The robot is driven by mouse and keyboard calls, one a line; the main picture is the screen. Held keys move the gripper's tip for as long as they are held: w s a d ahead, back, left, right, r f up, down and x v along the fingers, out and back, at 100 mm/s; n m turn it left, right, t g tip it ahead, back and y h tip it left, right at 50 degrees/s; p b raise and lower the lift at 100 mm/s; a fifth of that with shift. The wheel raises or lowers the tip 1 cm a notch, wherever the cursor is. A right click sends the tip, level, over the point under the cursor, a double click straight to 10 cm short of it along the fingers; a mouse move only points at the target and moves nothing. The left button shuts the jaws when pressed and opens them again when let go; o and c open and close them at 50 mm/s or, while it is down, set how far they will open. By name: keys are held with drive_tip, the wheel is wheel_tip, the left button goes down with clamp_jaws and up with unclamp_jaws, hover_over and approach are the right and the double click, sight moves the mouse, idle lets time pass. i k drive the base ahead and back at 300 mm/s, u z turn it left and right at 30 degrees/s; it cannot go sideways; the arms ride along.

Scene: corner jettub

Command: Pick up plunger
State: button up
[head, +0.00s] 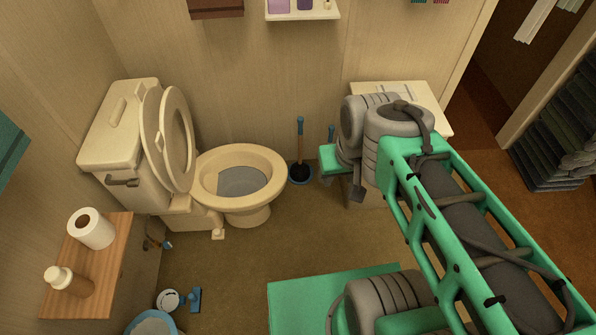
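A plunger (300,147) with a blue handle and a dark lower end stands upright on the floor by the back wall, just right of the toilet. Its dark end sits in or on a round blue base. A second blue handle (331,132) shows a little to the right, its lower part hidden by my arm. My gripper (358,190) is at the far end of my green and grey arm, to the right of the plunger and apart from it. Its fingers are small and partly hidden, so their opening is unclear.
A toilet (248,217) with raised lid stands left of the plunger. A white cabinet (432,101) is behind my arm. A wooden shelf (112,250) holds a paper roll (91,229) and a bottle (68,282).

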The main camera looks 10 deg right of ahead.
sight(300, 173)
drive_tip(key=u, duration=0.55)
drive_tip(key=k, duration=1.2)
drive_tip(key=z, duration=0.2)
drive_tip(key=i, duration=0.6)
drive_tip(key=z, duration=0.7)
drive_tip(key=i, duration=0.85)
drive_tip(key=u, duration=0.85)
drive_tip(key=i, duration=0.6)
drive_tip(key=u, duration=0.7)
drive_tip(key=i, duration=0.55)
